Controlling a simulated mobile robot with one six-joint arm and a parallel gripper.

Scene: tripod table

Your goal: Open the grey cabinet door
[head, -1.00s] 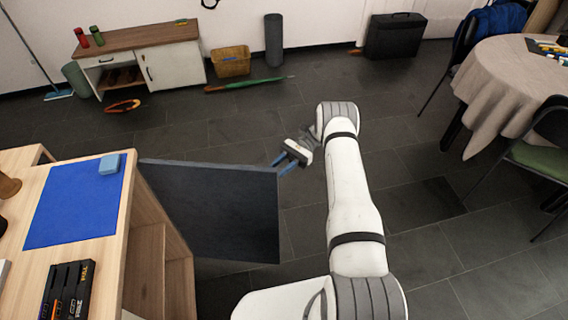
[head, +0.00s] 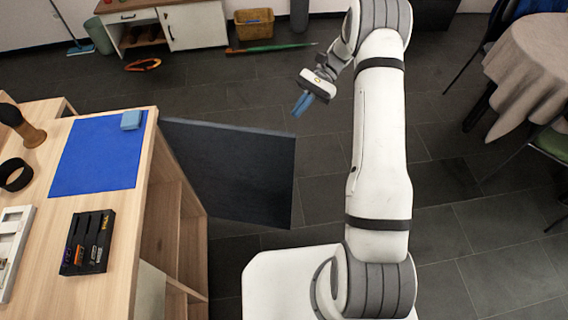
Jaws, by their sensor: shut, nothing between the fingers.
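The grey cabinet door (head: 232,172) is a dark grey panel standing wide open, swung out to the right from the side of the wooden cabinet (head: 150,215). The open shelves inside the cabinet show beside it. My gripper (head: 302,105) is up and to the right of the door's far top corner, apart from it. Its blue fingers are together and empty. The door's handle does not show from this view.
On the cabinet top lie a blue mat (head: 98,160), a light blue block (head: 131,120) and a black organiser (head: 88,243). A round table (head: 530,65) with chairs stands at the far right. Dark floor around the door is clear.

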